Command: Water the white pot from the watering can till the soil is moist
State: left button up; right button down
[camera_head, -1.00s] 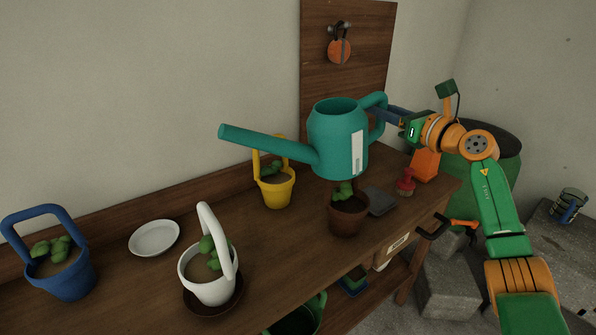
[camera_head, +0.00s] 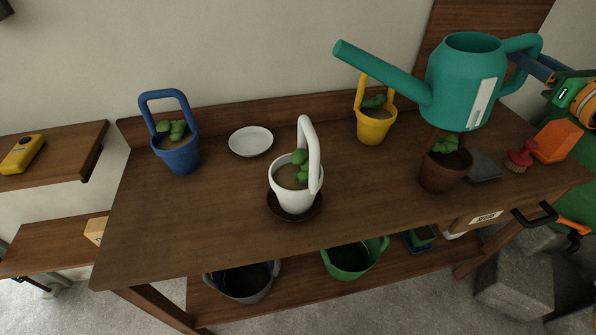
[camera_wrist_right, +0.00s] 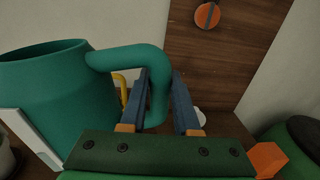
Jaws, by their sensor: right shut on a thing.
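The white pot (camera_head: 293,199) with a tall white handle stands on a dark brown saucer (camera_head: 317,211) on the wooden bench. It holds a green plant in light brown soil (camera_head: 287,177). The teal watering can (camera_head: 461,88) is held up in the air above the brown pot, roughly level, its spout pointing left toward the white pot's side. No water shows. My right gripper (camera_head: 550,72) is shut on the can's handle; in the right wrist view the fingers (camera_wrist_right: 168,105) lie either side of the handle (camera_wrist_right: 157,80). My left gripper is not in view.
A yellow pot (camera_head: 375,127), a blue pot (camera_head: 178,157) and a white plate (camera_head: 250,141) stand behind. A brown pot (camera_head: 443,172), grey slab (camera_head: 484,166), red stamp-like object (camera_head: 521,157) and orange block (camera_head: 557,141) are on the right. The bench's front left is clear.

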jog(key=shift+s+a, duration=0.1)
jog(key=shift+a, duration=0.2)
jog(key=shift+s+a+f+b, duration=0.2)
jog(key=shift+a+b, duration=0.2)
jog(key=shift+a, duration=0.5)
jog(key=shift+s+a+f, duration=0.15)
jog(key=shift+a, duration=0.3)
jog(key=shift+s+a+f+b, duration=0.2)
jog(key=shift+a+b, duration=0.15)
jog(key=shift+a, duration=0.3)
jog(key=shift+s+a+f+b, duration=0.2)
jog(key=shift+a+b, duration=0.1)
jog(key=shift+a, duration=0.3)
jog(key=shift+s+a, duration=0.15)
jog(key=shift+a, duration=0.25)
